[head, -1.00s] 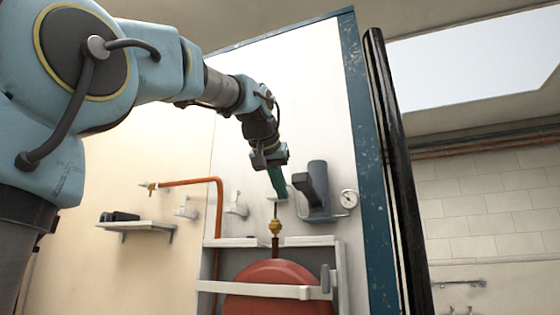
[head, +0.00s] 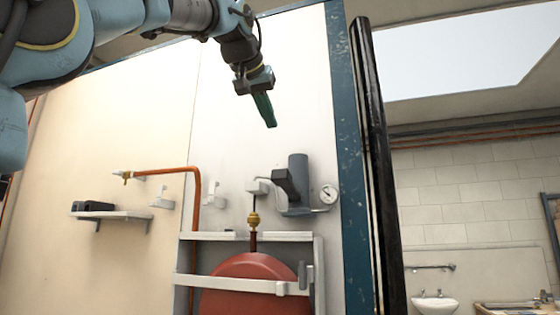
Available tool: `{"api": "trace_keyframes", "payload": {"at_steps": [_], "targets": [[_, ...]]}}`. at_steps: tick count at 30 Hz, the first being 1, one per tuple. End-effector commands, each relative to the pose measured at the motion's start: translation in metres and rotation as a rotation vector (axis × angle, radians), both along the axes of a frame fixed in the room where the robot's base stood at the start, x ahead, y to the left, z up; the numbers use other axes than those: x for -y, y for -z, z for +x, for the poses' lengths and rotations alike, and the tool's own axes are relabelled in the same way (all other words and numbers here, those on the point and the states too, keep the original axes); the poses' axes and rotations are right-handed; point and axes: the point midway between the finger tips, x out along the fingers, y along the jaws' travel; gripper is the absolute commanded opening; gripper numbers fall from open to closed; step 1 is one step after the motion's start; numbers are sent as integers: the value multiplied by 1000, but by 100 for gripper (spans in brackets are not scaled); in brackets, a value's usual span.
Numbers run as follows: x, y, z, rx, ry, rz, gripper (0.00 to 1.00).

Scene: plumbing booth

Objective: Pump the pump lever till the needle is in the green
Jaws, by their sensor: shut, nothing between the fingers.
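The grey pump (head: 299,183) is fixed to the white wall panel. Its dark grey lever (head: 285,184) angles up and to the left in front of the body. The round white gauge (head: 327,195) sits just right of the pump; its needle and any green zone are too small to read. My gripper (head: 270,124), with green fingers, is shut and empty. It points down in the picture above the pump and lever, clear of both.
A red tank (head: 252,284) stands in a pale frame (head: 181,262) below the pump. An orange pipe (head: 195,202) and a small shelf (head: 120,215) are on the left. A dark post (head: 376,160) stands at the panel's right edge. The panel left of my gripper is bare.

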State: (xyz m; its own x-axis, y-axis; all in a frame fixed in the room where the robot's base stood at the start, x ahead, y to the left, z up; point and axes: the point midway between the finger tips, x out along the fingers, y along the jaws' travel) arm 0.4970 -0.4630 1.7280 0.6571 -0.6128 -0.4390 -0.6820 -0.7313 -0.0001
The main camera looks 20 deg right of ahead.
Motion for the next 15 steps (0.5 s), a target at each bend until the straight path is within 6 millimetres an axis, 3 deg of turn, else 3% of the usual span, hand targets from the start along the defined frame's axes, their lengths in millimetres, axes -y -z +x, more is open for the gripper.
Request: {"api": "trace_keyframes", "payload": {"at_steps": [8, 15], "targets": [[14, 9, 14, -4, 0, 3, 0], [43, 28, 47, -3, -1, 4, 0]]}}
